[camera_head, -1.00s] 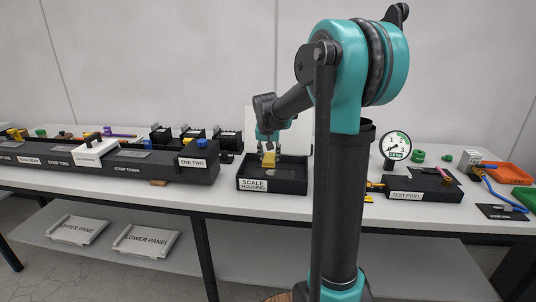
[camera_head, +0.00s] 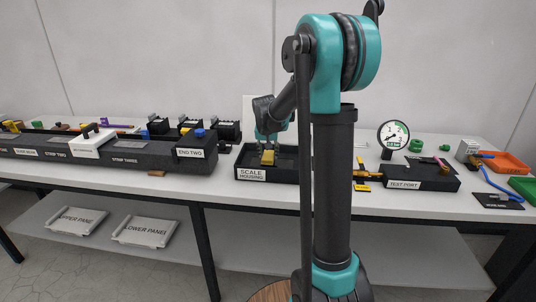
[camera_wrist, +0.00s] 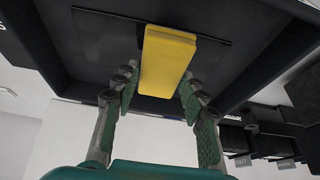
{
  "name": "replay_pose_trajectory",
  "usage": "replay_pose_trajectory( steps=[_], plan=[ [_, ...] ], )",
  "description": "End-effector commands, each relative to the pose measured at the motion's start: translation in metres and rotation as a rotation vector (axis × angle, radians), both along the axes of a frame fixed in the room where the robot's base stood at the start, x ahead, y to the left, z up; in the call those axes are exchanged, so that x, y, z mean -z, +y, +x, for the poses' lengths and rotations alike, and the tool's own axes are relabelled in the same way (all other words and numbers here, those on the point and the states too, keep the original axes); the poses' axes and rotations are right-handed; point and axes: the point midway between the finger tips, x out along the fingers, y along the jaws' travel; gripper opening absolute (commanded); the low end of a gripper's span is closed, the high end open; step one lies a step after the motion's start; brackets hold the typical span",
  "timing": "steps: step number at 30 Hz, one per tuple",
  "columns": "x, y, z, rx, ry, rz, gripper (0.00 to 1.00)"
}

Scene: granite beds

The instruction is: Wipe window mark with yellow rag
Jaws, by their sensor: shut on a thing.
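The yellow rag (camera_head: 267,157) is a small folded block inside the black tray labelled SCALE HOUSING (camera_head: 252,174). In the wrist view the rag (camera_wrist: 168,60) sits between my green-padded fingertips, its far end against a dark rectangular pane (camera_wrist: 105,38) framed by the black housing walls (camera_wrist: 50,60). My gripper (camera_head: 268,146) reaches down into the housing and is shut on the rag; it also shows in the wrist view (camera_wrist: 158,88). No mark can be made out on the pane; the rag covers part of it.
Left of the housing stands a long black strip bed with an END TWO block (camera_head: 191,153). To the right are a round gauge (camera_head: 393,134), a TEST PORT box (camera_head: 405,184) and an orange tray (camera_head: 503,162). White panels (camera_head: 146,230) lie on the lower shelf.

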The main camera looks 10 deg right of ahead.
Motion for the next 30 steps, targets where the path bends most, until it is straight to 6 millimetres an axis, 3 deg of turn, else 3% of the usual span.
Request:
replay_pose_trajectory(
  steps=[30],
  plan=[
    [0.013,0.000,0.000,0.000,0.000,0.000,0.03]
  ],
)
